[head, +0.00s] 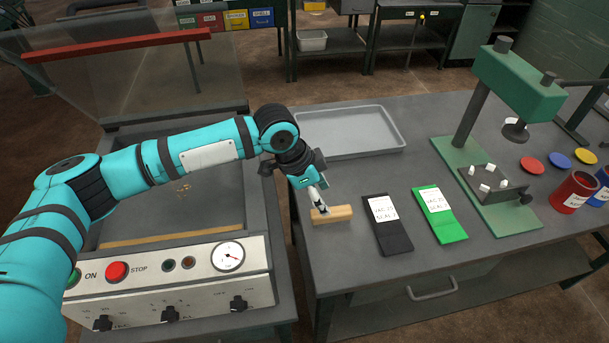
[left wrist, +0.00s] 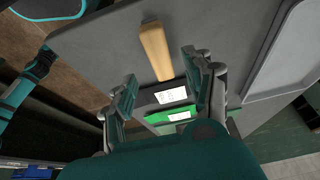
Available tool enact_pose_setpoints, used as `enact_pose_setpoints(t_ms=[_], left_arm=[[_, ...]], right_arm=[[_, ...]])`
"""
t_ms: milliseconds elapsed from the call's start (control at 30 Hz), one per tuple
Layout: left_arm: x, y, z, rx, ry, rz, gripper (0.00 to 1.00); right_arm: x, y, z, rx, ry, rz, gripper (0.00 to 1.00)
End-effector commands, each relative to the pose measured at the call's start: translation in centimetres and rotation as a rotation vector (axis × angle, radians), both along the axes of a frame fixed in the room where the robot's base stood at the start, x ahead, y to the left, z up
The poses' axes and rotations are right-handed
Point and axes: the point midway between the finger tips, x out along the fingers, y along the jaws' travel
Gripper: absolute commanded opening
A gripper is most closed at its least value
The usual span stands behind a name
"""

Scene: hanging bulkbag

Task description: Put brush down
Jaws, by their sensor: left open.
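The brush (head: 332,214) has a light wooden body and lies on the grey table near its front left corner. It also shows in the left wrist view (left wrist: 155,50), lying flat, with gaps between it and the fingers on both sides. My left gripper (head: 318,202) is just above and behind the brush in the head view, and its fingers partly cover it. In the left wrist view my left gripper (left wrist: 160,80) is open, its two fingers spread wide with nothing between the pads. The brush's bristles cannot be made out.
A black pouch (head: 388,230) and a green pouch (head: 440,222) lie right of the brush. A grey tray (head: 398,146) sits behind. A green press (head: 470,110) and red tin (head: 574,190) stand right. The vacuum machine (head: 190,265) is left, across a narrow gap.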

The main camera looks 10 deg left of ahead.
Motion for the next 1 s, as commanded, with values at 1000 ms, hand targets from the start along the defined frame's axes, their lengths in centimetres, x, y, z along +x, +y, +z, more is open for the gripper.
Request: enact_pose_setpoints(t_ms=[1000], left_arm=[[-1.1,3.5,9.0,-0.001,0.000,0.000,0.53]], right_arm=[[0.0,-0.1,-1.5,-0.002,0.000,-0.001,0.40]])
